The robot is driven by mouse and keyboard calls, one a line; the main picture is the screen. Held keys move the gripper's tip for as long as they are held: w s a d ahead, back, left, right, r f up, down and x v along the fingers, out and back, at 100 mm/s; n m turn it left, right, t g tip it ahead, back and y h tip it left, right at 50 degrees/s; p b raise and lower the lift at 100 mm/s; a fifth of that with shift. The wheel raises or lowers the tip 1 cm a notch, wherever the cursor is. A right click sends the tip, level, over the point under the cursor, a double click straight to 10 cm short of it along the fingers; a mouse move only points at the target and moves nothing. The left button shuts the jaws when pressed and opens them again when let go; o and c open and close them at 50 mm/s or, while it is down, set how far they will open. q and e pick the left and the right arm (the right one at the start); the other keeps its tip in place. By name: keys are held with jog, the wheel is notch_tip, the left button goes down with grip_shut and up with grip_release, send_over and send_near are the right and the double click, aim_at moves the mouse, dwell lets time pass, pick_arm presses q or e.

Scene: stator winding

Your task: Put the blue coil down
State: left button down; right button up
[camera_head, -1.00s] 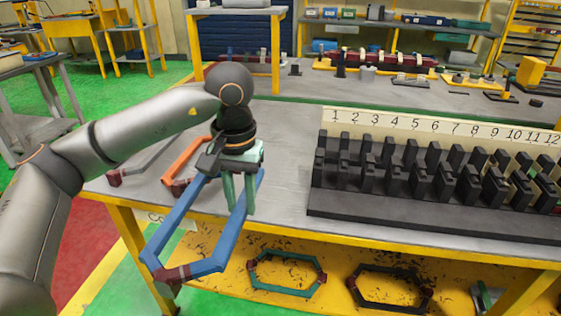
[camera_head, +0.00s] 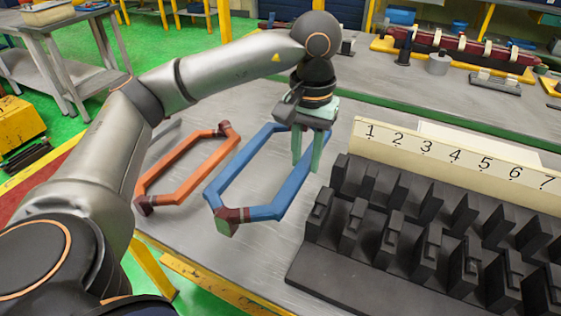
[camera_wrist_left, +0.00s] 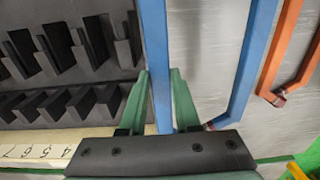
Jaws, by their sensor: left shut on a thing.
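The blue coil (camera_head: 218,183) is a long six-sided loop with dark red wrapped ends. My left gripper (camera_head: 308,158) is shut on its right long side, with the green fingers pointing down around the bar. In the left wrist view the blue bar (camera_wrist_left: 157,60) runs between the two green fingers (camera_wrist_left: 160,98). In the head view the coil is over the grey table (camera_head: 270,245), left of the numbered black rack. I cannot tell if it touches the table. My right gripper is not in view.
An orange coil (camera_head: 178,160) lies on the table left of the blue coil. The black slotted rack (camera_head: 345,270) with a numbered strip (camera_head: 455,155) fills the right side. Bare table shows in front of the blue coil. A second bench (camera_head: 440,90) stands behind.

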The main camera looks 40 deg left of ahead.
pick_arm(q)
jog(key=shift+w+f, duration=0.15)
jog(key=shift+w, duration=0.1)
jog(key=shift+f, duration=4.8)
jog(key=shift+f+b, duration=0.15)
jog(key=shift+b, duration=0.15)
jog(key=c, duration=0.9)
grip_release()
jog(key=shift+s, duration=0.1)
notch_tip(320, 180, up, 12)
jog(key=shift+r+p, duration=0.2)
jog(key=shift+p, duration=0.1)
